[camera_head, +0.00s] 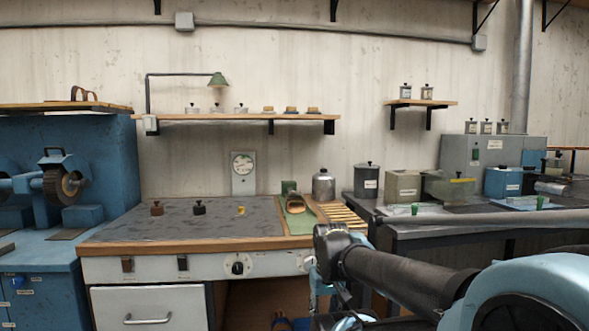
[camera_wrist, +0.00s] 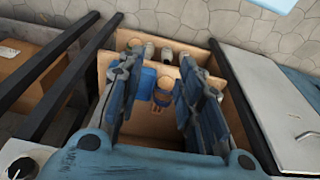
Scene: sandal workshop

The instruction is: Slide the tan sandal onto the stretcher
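My gripper (camera_wrist: 160,62) is open, with its two blue fingers apart in the wrist view. They reach over an open wooden compartment (camera_wrist: 150,128). A small tan and blue item (camera_wrist: 162,92) shows between the fingers, apparently below them; I cannot tell what it is. In the head view a tan-brown, shoe-like piece (camera_head: 295,204) rests on a green mat (camera_head: 297,223) at the right of the bench. I cannot tell whether it is the sandal or part of the stretcher. My arm's end hides part of the bench front.
The grey workbench (camera_head: 175,227) has several small knobbed items along its back. A slatted wooden rack (camera_head: 342,213) lies right of the mat. The compartment also holds a blue item (camera_wrist: 147,78) and several pale round-topped ones at its back. Dark bars flank it on both sides.

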